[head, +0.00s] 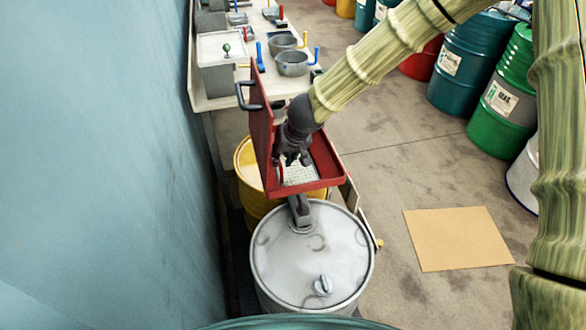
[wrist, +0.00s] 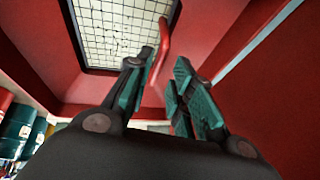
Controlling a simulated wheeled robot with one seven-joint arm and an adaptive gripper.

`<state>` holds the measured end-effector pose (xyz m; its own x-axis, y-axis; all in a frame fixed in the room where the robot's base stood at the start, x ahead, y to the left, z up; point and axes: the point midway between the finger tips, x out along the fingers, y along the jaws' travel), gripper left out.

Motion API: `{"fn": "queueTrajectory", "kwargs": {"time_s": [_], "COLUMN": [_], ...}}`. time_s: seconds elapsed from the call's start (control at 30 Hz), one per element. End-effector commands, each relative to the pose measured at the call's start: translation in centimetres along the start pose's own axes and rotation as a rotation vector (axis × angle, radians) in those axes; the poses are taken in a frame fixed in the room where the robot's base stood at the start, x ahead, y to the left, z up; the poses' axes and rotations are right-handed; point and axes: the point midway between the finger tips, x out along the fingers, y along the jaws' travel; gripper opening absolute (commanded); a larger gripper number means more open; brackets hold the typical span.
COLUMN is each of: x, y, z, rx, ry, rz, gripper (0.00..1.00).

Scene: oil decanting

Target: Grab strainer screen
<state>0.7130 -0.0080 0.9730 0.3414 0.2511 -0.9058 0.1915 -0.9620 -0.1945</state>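The strainer screen (head: 300,174) is a pale mesh panel in the floor of an open red box (head: 318,187). In the wrist view the screen (wrist: 118,32) shows as a grid in a dark frame, with a red bar-like handle (wrist: 164,40) at its right edge. My gripper (head: 288,160) is reaching down inside the box. In the wrist view my gripper (wrist: 167,60) is open, its teal-padded fingers apart. The handle runs beside the left finger and partly behind it, in line with the gap. Whether a finger touches it I cannot tell. My gripper hides part of the screen in the head view.
The box's red lid (head: 262,130) stands up on the left. A grey-white drum (head: 310,262) is in front and a yellow drum (head: 245,165) beneath. A bench with pots (head: 292,64) is behind. Cardboard (head: 458,238) lies on open floor at right.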

Motion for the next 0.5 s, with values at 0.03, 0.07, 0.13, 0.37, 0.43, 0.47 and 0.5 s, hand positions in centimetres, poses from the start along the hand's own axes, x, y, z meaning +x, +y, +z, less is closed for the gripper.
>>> {"fn": "queueTrajectory", "kwargs": {"time_s": [0.03,0.07,0.13,0.37,0.43,0.47,0.5], "x": [0.6,0.9,1.6,3.3,3.4,3.5,3.5], "y": [0.1,0.1,0.1,0.1,0.1,0.1,0.1], "z": [0.0,0.1,0.0,0.0,0.0,0.0,0.0], "rx": [0.002,0.002,0.001,0.0,0.0,0.0,0.0], "ry": [-0.002,-0.002,-0.002,-0.001,-0.001,-0.001,-0.001], "rz": [0.0,0.0,-0.001,0.0,0.0,0.0,0.0], "gripper": [0.23,0.23,0.23,0.23,0.23,0.23,0.23]}}
